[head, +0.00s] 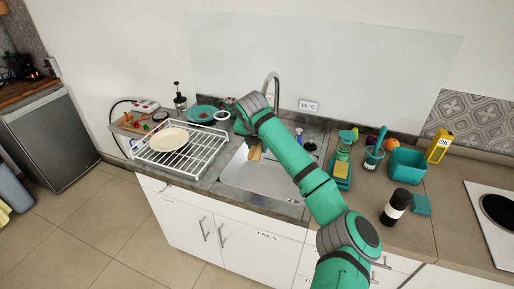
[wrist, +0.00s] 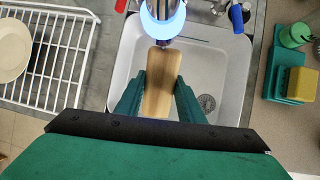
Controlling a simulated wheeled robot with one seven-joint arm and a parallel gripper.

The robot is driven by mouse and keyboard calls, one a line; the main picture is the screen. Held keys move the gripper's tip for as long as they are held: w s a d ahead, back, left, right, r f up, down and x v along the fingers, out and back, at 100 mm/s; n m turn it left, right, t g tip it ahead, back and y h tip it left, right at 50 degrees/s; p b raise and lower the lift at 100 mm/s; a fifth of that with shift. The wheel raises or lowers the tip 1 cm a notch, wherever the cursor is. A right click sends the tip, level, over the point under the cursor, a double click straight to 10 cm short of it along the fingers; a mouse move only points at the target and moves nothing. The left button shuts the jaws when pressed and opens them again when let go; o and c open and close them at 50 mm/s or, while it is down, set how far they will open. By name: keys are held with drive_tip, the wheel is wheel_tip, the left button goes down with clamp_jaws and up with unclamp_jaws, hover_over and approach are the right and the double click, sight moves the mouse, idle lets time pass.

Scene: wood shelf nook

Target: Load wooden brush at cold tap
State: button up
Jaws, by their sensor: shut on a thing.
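The wooden brush (wrist: 160,88) is a light brown block, clamped between the two green fingers of my gripper (wrist: 162,92) in the wrist view. It is over the sink basin (wrist: 215,75), with its far end close to the tap spout (wrist: 163,25). A pale blue-white ring surrounds the spout; I cannot tell whether water runs. The blue tap handle (wrist: 237,18) is to the right of the spout, the red handle (wrist: 121,5) to the left. In the head view the brush (head: 255,153) shows below my gripper, whose fingers are mostly hidden by the arm.
A white dish rack (head: 205,155) with a cream plate (head: 169,139) stands left of the sink. A green caddy with a yellow sponge (wrist: 298,84) is to the right. A teal bin (head: 406,165) and a dark bottle (head: 396,207) stand farther right. A "15 °C" sign (head: 308,105) is behind.

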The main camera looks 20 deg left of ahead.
drive_tip(key=shift+s, duration=0.1)
idle(0.5)
drive_tip(key=shift+s+d, duration=0.3)
drive_tip(key=shift+s, duration=0.95)
drive_tip(key=shift+s+d, duration=0.3)
drive_tip(key=shift+s, duration=1)
drive_tip(key=shift+s+d, duration=0.3)
drive_tip(key=shift+s, duration=0.95)
approach(255, 160)
drive_tip(key=s+f, duration=0.2)
drive_tip(key=shift+s+d+f, duration=0.15)
drive_tip(key=shift+s+d, duration=0.25)
